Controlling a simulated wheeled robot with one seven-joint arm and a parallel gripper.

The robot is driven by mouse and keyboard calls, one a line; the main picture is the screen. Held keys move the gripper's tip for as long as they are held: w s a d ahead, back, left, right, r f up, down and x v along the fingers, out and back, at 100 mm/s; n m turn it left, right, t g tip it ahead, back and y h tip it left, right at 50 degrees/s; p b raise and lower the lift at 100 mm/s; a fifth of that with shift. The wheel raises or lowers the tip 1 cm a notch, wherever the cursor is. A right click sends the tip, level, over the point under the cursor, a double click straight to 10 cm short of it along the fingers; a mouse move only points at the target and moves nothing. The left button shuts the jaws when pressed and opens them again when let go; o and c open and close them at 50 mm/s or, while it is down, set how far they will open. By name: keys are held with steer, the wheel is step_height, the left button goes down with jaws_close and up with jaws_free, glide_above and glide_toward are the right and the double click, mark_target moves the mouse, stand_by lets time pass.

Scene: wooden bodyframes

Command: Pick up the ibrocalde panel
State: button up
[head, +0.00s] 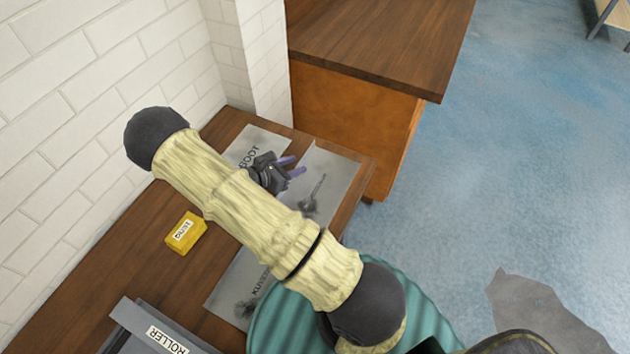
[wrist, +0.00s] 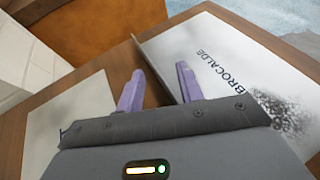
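The ibrocalde panel is a thin grey sheet with a dark smudged picture. In the head view the panel (head: 338,172) lies near the right end of the wooden table, partly hidden by my arm. In the wrist view the panel (wrist: 215,85) is at the right, with its lettering readable as "BROCALDE". My gripper (head: 294,166) has two purple fingers, spread apart. In the wrist view my gripper (wrist: 160,70) is at the panel's near left edge, which runs between the fingers. The right finger overlaps the panel; the left is over wood. I cannot tell whether they touch it.
A "BOOT" panel (head: 255,142) lies beside it, near the wall. A "KU..." panel (head: 232,290), a yellow dust box (head: 186,233) and a grey roller item (head: 135,317) are on the table (head: 140,262). A taller wooden cabinet (head: 350,115) stands behind. Blue floor is open at right.

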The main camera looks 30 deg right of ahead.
steer(key=shift+d+f, duration=0.1)
steer(key=shift+d, duration=0.1)
stand_by(0.4)
jaws_close()
